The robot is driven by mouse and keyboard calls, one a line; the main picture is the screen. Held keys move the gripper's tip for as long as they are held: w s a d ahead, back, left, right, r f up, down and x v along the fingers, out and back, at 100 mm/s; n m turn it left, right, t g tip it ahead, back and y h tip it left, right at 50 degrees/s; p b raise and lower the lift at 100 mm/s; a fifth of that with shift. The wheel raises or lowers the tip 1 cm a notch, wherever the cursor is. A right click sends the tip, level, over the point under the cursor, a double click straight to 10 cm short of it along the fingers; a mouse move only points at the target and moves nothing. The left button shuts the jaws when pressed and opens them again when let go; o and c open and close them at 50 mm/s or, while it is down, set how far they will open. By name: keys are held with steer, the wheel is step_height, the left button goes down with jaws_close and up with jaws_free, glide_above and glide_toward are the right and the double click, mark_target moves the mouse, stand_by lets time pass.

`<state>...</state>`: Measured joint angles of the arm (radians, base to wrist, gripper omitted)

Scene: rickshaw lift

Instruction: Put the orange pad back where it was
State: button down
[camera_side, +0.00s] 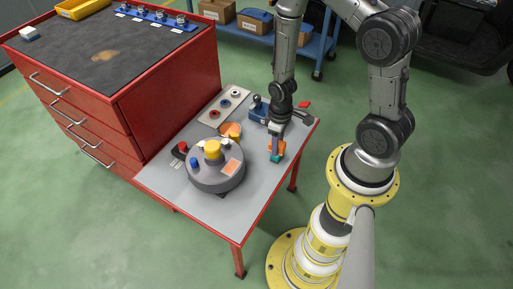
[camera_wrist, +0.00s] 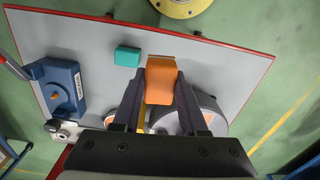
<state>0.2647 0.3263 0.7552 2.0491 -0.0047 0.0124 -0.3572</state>
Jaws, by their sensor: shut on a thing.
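My gripper (camera_side: 276,136) is shut on the orange pad (camera_side: 278,147), over the right part of the grey-topped table (camera_side: 255,195). In the wrist view the orange pad (camera_wrist: 162,82) sits between the two dark fingers of my gripper (camera_wrist: 160,92). Whether the pad touches the table is hard to tell. A teal block (camera_side: 275,158) lies close by on the table; it also shows in the wrist view (camera_wrist: 128,56). A grey round turntable-like unit (camera_side: 212,183) stands left of my gripper, with a pale orange square patch (camera_side: 231,168) on its top.
The round unit carries a yellow knob (camera_side: 212,149) and a blue knob (camera_side: 194,162). Another orange piece (camera_side: 230,130) lies behind it. A blue device (camera_wrist: 60,90) stands on the table. A red cabinet (camera_side: 135,105) borders the left. The front table area is clear.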

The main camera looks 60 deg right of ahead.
steer(key=shift+s+d+m, duration=0.4)
steer(key=shift+s+d, duration=0.3)
steer(key=shift+d, duration=0.2)
glide_above(257, 148)
step_height(257, 148, down, 10)
steer(key=shift+s+r, duration=0.1)
steer(key=shift+r, duration=0.15)
steer(key=shift+w+d+f, duration=0.1)
steer(key=shift+w+f, duration=0.05)
steer(key=shift+f, duration=0.75)
steer(key=shift+w+f, duration=0.1)
steer(key=shift+f, duration=0.8)
steer(key=shift+f, duration=0.15)
steer(key=shift+c, duration=2.2)
jaws_free()
